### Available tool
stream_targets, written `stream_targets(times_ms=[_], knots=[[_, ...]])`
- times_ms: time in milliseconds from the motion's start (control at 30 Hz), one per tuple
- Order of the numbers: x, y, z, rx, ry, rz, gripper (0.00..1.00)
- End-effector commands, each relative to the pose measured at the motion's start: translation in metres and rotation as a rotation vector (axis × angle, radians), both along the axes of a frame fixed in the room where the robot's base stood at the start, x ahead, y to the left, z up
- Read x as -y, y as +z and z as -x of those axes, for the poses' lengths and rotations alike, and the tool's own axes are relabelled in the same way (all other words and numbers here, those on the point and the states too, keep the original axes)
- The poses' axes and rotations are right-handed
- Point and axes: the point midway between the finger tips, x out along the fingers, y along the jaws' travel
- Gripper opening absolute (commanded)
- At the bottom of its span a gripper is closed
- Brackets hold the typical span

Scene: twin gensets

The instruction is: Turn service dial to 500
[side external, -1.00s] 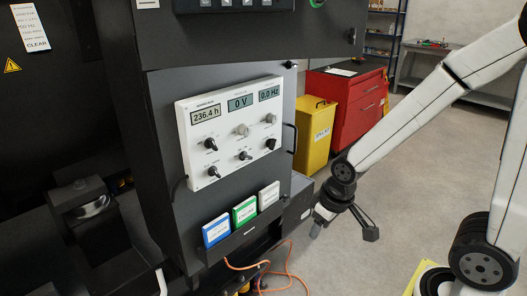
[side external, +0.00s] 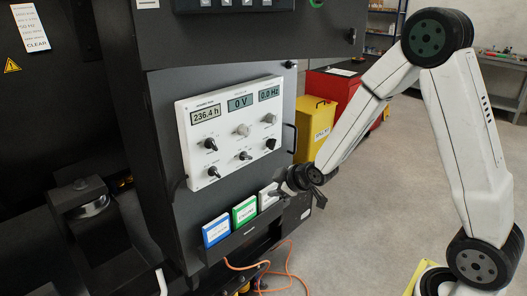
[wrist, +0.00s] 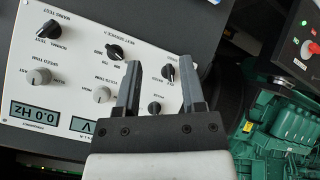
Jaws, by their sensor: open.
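The service dial is a black knob (wrist: 114,51) under a "NEXT SERVICE" label in the wrist view, which shows the panel upside down. In the side view it is the lower middle knob (side external: 245,155) on the white control panel (side external: 228,150). I cannot read its setting for sure. My gripper (wrist: 160,68) is open and empty. In the wrist view its fingers lie to the right of the dial, over the panel's lower-left knob (wrist: 168,71). In the side view my gripper (side external: 278,190) is below and right of the dial, near the white binder.
Other knobs sit close around the dial, including a mains test knob (wrist: 47,30) and a grey volts trim knob (wrist: 101,94). Below the panel a rack holds blue (side external: 216,230), green (side external: 244,211) and white binders. A door handle (side external: 290,137) sticks out at right.

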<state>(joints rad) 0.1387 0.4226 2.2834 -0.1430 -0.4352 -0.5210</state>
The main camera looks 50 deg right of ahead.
Motion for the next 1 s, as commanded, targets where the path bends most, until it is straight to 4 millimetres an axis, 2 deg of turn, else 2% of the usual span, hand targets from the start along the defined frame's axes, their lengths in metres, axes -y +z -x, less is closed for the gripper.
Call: stream_targets(times_ms=[200, 400, 700, 1000], knots=[[0.02, -0.005, -0.043, 0.208, 0.116, 0.163, 0.51], [0.037, -0.007, -0.07, 0.402, 0.196, 0.33, 0.51], [0.055, -0.01, -0.085, 0.621, 0.253, 0.534, 0.51], [0.058, -0.009, -0.087, 0.668, 0.259, 0.578, 0.51]])
